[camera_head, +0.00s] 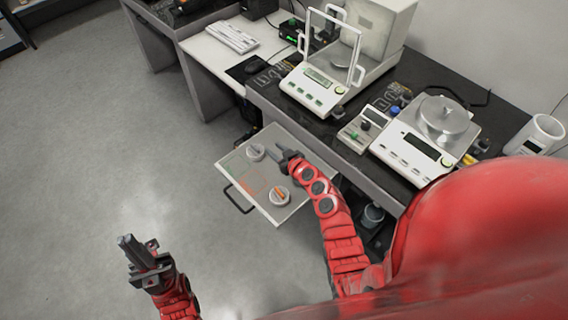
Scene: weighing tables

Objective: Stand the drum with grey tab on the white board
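The white board (292,150) sticks out low in front of the dark bench, with faint green and orange marked areas on it. A white drum with what looks like a grey tab (255,152) stands on its far part. A second white drum, with an orange tab (279,195), stands nearer on the board. My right gripper (279,153) is above the board, just right of the grey-tab drum, apart from it and seemingly open and empty. My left gripper (125,241) is over the floor at the lower left, its fingers together and empty.
A dark handle (238,202) is on the board's left edge. A keyboard (232,37) lies on the white desk. The floor at left is clear.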

